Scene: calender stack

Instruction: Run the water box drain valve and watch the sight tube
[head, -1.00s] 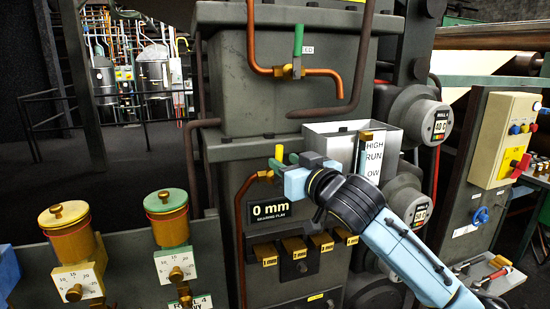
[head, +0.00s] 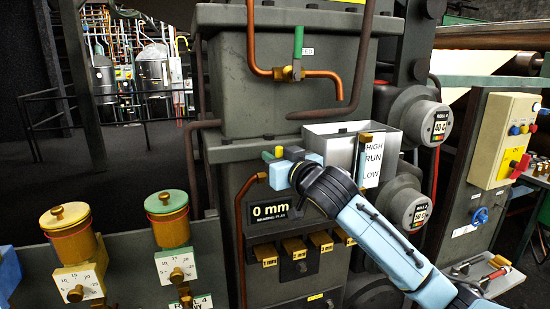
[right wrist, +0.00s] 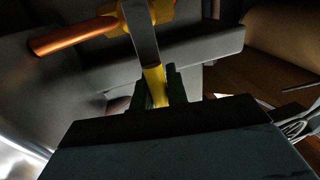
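The grey water box (head: 330,143) has an open top. Its sight tube (head: 361,165) has a brass cap (head: 365,136) and stands beside a white card reading HIGH, RUN, LOW. My arm crosses the tube's lower part, and I cannot make out the water level. My right gripper (head: 273,155) is left of the box, above the 0 mm sign, at the yellow-ended drain valve lever (head: 278,151). In the right wrist view, my right gripper (right wrist: 159,88) has a dark finger on each side of the yellow lever end (right wrist: 154,78), closed on it. My left gripper is out of view.
A copper pipe with a green-handled valve (head: 298,55) is on the machine above. The 0 mm bearing sign (head: 270,212) and several brass blocks (head: 294,248) sit below my right gripper. Oil cups with dials (head: 167,225) stand at left. A yellow control box (head: 506,140) is at right.

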